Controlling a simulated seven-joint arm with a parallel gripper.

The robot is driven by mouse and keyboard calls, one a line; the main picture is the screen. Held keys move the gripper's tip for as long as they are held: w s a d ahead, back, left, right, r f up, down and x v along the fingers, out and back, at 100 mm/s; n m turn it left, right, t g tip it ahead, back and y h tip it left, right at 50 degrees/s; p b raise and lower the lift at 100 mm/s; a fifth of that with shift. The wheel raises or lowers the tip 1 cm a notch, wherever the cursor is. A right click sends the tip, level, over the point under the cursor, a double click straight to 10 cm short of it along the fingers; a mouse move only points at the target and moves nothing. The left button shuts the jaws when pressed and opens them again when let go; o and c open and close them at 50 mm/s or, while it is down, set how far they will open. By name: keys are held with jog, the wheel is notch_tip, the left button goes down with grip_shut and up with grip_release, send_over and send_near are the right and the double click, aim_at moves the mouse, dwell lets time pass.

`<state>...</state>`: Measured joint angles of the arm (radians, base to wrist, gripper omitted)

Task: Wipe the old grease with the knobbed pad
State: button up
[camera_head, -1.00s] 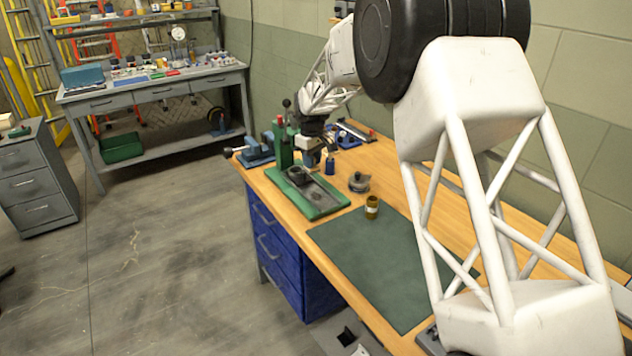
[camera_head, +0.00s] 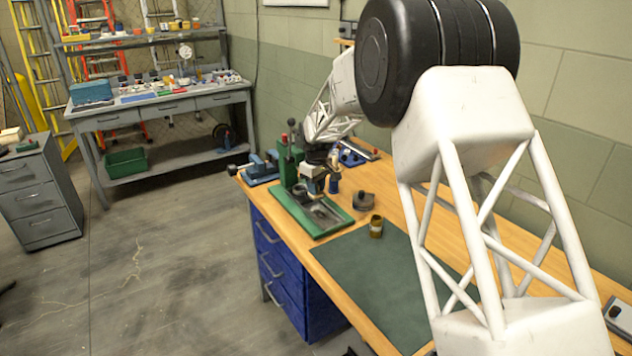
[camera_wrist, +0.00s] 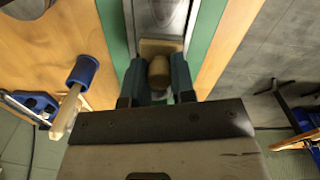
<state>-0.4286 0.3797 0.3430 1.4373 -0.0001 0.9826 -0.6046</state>
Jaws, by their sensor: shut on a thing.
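My gripper (camera_wrist: 158,88) is shut on the knob of the knobbed pad (camera_wrist: 158,70), a rounded tan-brown knob on a paler flat base. In the wrist view the pad lies over the grey metal strip of the green-edged base (camera_wrist: 115,30). I cannot tell whether its underside touches the strip. In the head view my gripper (camera_head: 314,190) is low over this green base (camera_head: 337,226), in front of its green upright. A dark patch on the metal (camera_head: 323,212) may be the old grease, but it is too small to be sure.
A brown jar (camera_head: 376,227) and a dark round object (camera_head: 363,201) stand to the right on the wooden bench. A green mat (camera_head: 370,275) lies clear in front. A blue vise (camera_head: 262,168) is at the bench end.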

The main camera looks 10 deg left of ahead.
aim_at(316, 210)
jog(key=shift+f, duration=1.9)
jog(key=shift+s+d+f, duration=0.35)
jog(key=shift+f, duration=0.25)
grip_shut()
jog(key=shift+s+d+f, duration=0.2)
jog(key=shift+d, duration=0.05)
jog(key=shift+s+d+r, duration=0.2)
jog(key=shift+s+d, duration=0.35)
jog(key=shift+s+d+f, duration=0.2)
jog(key=shift+s+d, duration=0.35)
jog(key=shift+s, duration=0.05)
jog(key=shift+s+d, duration=1.25)
jog(key=shift+w+a+r, duration=0.15)
jog(key=shift+w+a, duration=0.65)
jog(key=shift+w, duration=0.05)
jog(key=shift+w+a, duration=0.95)
jog(key=shift+a, duration=0.1)
jog(key=shift+w+a, duration=0.25)
jog(key=shift+w, duration=0.05)
jog(key=shift+w+a+f, duration=0.25)
jog(key=shift+w+a, duration=0.55)
notch_tip(316, 210, up, 3)
jog(key=shift+w+f, duration=0.1)
jog(key=shift+r, duration=2.95)
